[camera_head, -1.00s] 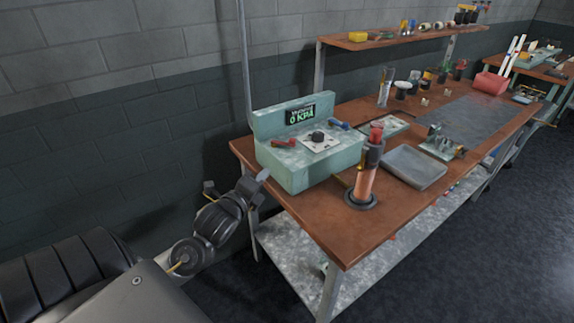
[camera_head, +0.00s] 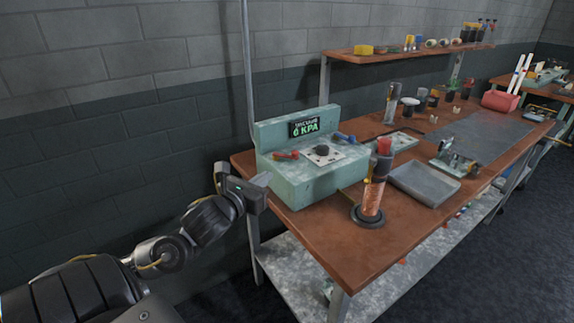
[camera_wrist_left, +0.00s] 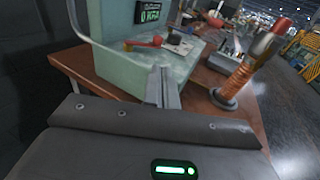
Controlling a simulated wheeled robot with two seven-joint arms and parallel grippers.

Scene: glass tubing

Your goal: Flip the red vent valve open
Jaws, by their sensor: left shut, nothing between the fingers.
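The red vent valve (camera_head: 286,155) is a small red lever on the left part of the top of a pale green pump box (camera_head: 310,186). The box's raised back carries a display (camera_head: 305,127) reading 0 KPA. My left gripper (camera_head: 262,180) is at the box's left front corner, short of the valve. In the left wrist view its fingers (camera_wrist_left: 163,75) are shut together and empty, pointing toward the box. Whether they touch the box I cannot tell. My right gripper is not in view.
A dark knob (camera_head: 321,150) and a blue lever (camera_head: 345,138) share the box top with the red valve. A copper-coloured coil column (camera_head: 371,198) stands right of the box on the brown bench (camera_head: 400,225). A grey tray (camera_head: 424,182) lies beyond it.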

